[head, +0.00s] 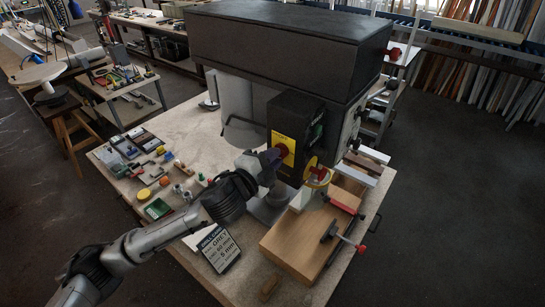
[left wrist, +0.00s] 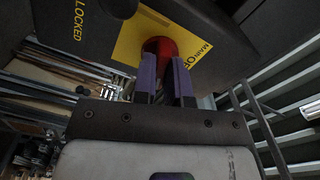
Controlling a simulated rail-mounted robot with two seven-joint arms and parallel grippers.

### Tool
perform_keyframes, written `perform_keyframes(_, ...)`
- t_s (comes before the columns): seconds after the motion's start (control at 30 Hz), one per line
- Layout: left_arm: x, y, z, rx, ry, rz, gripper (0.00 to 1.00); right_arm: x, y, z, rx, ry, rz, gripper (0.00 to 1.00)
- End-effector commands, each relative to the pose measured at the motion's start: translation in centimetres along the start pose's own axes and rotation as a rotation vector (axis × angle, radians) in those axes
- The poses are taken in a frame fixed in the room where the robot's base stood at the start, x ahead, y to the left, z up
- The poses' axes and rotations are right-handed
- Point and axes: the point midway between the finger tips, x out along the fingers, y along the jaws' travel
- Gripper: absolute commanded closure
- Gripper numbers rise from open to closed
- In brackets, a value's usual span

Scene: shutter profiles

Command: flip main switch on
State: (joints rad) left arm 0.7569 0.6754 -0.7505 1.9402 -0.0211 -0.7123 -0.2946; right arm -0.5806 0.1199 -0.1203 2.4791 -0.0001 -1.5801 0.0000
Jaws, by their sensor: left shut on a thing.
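The main switch is a red knob (head: 281,150) on a yellow plate (head: 288,142) on the front of the dark machine housing (head: 308,118). My left gripper (head: 275,158) reaches it from the front left. In the left wrist view, the purple fingers (left wrist: 167,80) are shut on the red knob (left wrist: 158,46). The yellow plate there (left wrist: 128,42) carries partly hidden lettering that starts with MAIN, and LOCKED is written on the dark housing (left wrist: 60,22). The fingers cover part of the knob, so its exact angle is hard to tell. My right gripper is not in view.
A yellow wheel with a red part (head: 319,173) sits just right of the switch. Below lie a wooden block (head: 300,245) and a red-handled clamp (head: 344,205). Small tools and parts crowd the bench's left side.

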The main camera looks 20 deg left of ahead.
Motion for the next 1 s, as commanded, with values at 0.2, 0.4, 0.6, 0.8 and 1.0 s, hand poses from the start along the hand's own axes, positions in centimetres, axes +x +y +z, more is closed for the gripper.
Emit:
perform_keyframes(0.2,0.0,-0.4,-0.1,0.247,-0.002,0.004,1.00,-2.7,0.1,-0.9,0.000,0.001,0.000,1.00)
perform_keyframes(0.4,0.0,-0.1,0.0,0.349,-0.001,0.002,1.00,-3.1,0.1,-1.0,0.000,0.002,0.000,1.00)
perform_keyframes(0.6,0.0,0.0,0.1,0.351,-0.001,0.001,1.00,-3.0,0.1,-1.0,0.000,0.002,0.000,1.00)
perform_keyframes(0.8,0.0,0.0,0.0,0.349,-0.001,0.001,0.72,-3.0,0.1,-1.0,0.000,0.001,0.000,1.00)
perform_keyframes(1.0,0.0,0.0,0.0,0.348,0.000,0.001,0.62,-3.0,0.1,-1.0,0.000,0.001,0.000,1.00)
